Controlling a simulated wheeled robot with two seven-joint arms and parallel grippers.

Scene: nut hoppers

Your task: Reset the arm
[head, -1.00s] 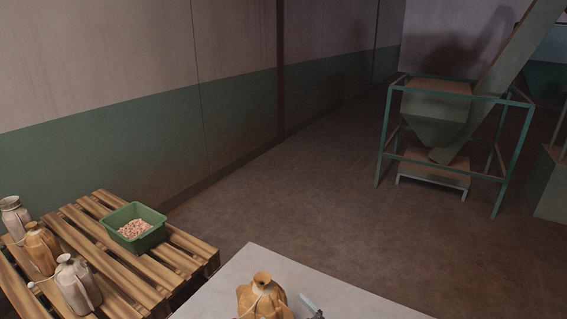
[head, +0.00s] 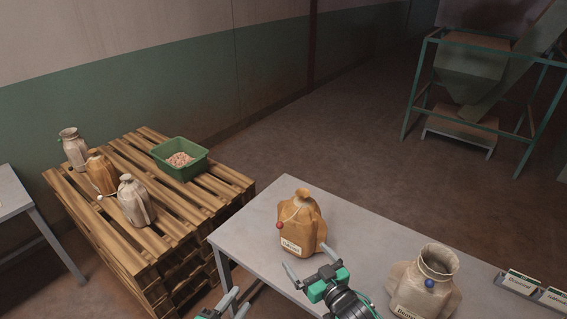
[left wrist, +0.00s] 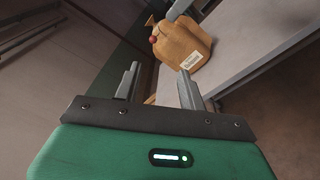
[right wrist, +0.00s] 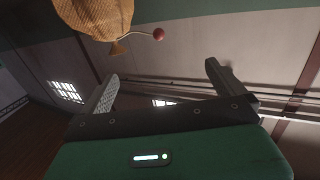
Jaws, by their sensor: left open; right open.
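My right gripper (head: 309,262) is open and empty over the grey table, close to the tan sack (head: 300,222) with a tied neck and a red ball on a cord. The same sack shows at the top of the left wrist view (left wrist: 183,45) and, neck down, at the top left of the right wrist view (right wrist: 95,15). Whether the right fingers touch the sack is unclear. My left gripper (head: 237,304) is open and empty at the bottom edge of the head view, left of the table. Nothing is between the fingers in either wrist view.
The grey table (head: 370,225) also holds an open beige sack (head: 425,280) with a blue ball, and labelled trays (head: 522,282) at right. A slatted wooden pallet (head: 190,205) at left bears several sacks and a green bin (head: 180,160). Open floor lies behind the table.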

